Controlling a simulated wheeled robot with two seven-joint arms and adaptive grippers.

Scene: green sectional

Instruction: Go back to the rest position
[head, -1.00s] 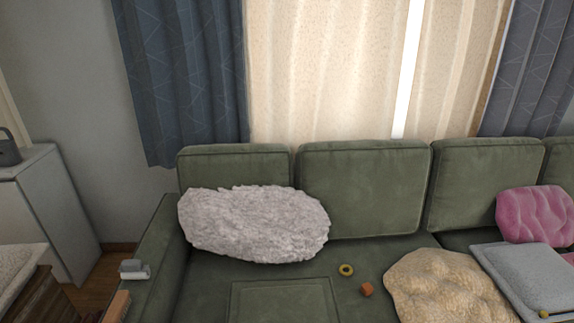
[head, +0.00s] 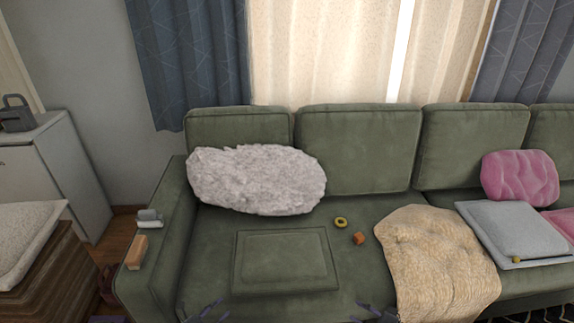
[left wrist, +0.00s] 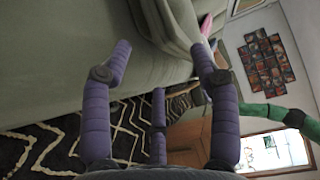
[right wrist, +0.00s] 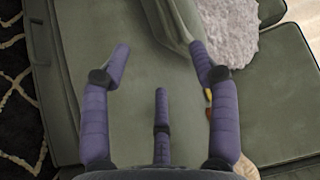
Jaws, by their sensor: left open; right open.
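My left gripper (head: 207,312) shows only as dark purple fingertips at the bottom edge of the head view. In the left wrist view its purple fingers (left wrist: 160,48) are spread with nothing between them, beside green sofa fabric. My right gripper (head: 374,311) shows its fingertips at the same bottom edge, further right. In the right wrist view its fingers (right wrist: 158,48) are spread and empty, with the green sofa seat behind them. Both grippers appear in front of the seat of the green sofa (head: 360,150). Most of both arms is out of the head view.
A white fluffy pillow (head: 257,180), yellow ring (head: 341,222), orange block (head: 359,238) and beige blanket (head: 440,265) lie on the sofa. Grey (head: 510,230) and pink (head: 520,176) cushions are at right. A wooden stand (head: 50,275) and white cabinet (head: 70,160) are at left.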

